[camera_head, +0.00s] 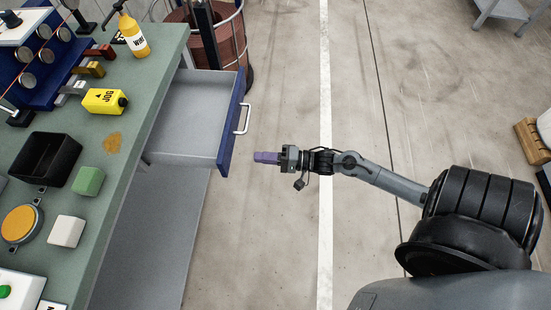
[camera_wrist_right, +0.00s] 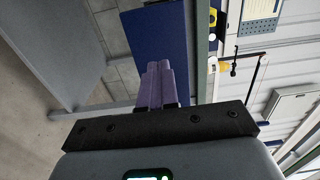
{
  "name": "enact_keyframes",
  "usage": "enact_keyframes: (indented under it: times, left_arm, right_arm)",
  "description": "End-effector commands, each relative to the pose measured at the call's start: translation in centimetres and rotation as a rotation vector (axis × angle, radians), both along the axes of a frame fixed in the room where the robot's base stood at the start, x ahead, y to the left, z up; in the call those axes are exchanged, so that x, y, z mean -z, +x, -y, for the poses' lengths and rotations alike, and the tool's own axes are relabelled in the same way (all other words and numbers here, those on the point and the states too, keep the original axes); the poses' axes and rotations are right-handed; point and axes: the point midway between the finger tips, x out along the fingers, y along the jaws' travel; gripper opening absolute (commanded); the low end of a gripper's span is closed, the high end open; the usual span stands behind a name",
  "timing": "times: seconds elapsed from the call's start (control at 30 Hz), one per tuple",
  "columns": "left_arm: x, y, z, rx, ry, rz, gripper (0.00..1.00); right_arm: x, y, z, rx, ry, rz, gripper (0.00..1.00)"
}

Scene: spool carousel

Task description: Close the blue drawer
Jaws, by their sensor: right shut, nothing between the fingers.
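The blue drawer (camera_head: 233,122) is pulled out from the green-topped workbench. Its grey interior (camera_head: 187,115) is empty where it shows. A white bar handle (camera_head: 243,119) is on its front. My right gripper (camera_head: 257,157) has purple fingers, shut and empty. In the head view it is just right of the drawer front's near end, with a gap between them. In the right wrist view the shut fingers (camera_wrist_right: 158,85) point toward the blue front panel (camera_wrist_right: 160,40); the handle cannot be made out there. My left gripper is not in view.
A reddish barrel (camera_head: 228,40) stands beyond the drawer. The floor around my right arm is clear.

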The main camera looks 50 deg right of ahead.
Motion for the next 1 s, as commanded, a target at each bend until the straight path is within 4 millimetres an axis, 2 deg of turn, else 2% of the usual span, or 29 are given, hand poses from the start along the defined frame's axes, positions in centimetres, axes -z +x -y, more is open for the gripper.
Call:
enact_keyframes:
  times: [0.2,0.4,0.6,1.0]
  left_arm:
    - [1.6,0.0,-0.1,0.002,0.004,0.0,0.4]
    - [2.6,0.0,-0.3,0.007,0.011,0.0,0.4]
    - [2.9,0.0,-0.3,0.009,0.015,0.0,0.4]
    - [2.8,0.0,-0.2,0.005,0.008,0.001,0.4]
  right_arm:
    - [0.1,3.5,-2.1,-0.002,0.0,0.004,0.0]
    - [0.2,5.6,-3.3,-0.001,0.0,0.002,0.0]
    - [0.1,6.5,-3.9,0.0,-0.001,0.0,0.0]
    - [0.0,6.7,-4.0,0.0,-0.001,0.0,0.0]
